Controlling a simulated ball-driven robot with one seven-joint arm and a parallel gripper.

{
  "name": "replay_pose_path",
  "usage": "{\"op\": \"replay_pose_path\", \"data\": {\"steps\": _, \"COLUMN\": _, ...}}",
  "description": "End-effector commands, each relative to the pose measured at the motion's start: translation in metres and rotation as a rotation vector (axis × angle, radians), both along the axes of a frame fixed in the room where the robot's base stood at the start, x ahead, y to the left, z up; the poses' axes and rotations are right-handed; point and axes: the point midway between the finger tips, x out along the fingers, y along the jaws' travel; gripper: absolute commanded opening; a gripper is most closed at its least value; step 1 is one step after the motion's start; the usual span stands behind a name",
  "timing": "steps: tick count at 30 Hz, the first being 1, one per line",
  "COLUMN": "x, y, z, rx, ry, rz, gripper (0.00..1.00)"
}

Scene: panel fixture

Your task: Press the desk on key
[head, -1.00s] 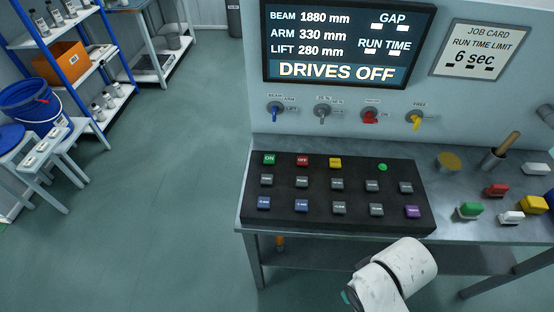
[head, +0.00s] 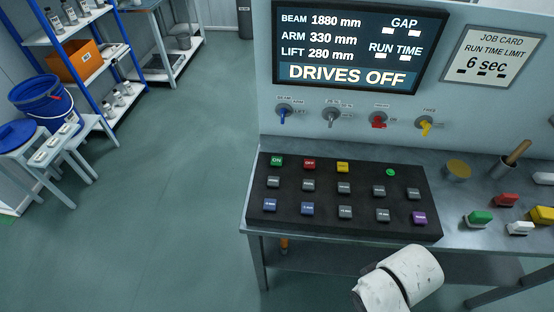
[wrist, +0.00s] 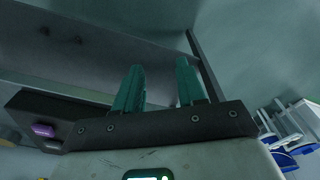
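The green ON key (head: 276,161) is at the back left corner of the black key desk (head: 400,233), which lies on the metal bench. A red OFF key (head: 309,164) and a yellow key (head: 342,167) are to its right. The screen (head: 345,45) reads DRIVES OFF. In the head view my white arm is at the bottom, in front of the bench; the fingers are out of that picture. In the wrist view my gripper (wrist: 160,88) shows two teal fingers apart with nothing between them. The desk's corner with a purple key (wrist: 43,130) is at its left.
Four knobs, such as the blue-handled one (head: 284,113), sit on the panel behind the desk. The floor at left is open, before shelves and stools.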

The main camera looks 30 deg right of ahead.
Motion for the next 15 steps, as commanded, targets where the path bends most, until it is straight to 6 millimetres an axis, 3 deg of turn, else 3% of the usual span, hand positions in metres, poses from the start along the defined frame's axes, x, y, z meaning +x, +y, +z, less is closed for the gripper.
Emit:
{"op": "replay_pose_path", "data": {"steps": 12, "x": 0.0, "y": 0.0, "z": 0.0, "rx": 0.0, "ry": 0.0, "rz": 0.0, "gripper": 0.0}}
{"op": "replay_pose_path", "data": {"steps": 15, "x": 0.0, "y": 0.0, "z": 0.0, "rx": 0.0, "ry": 0.0, "rz": 0.0, "gripper": 0.0}}
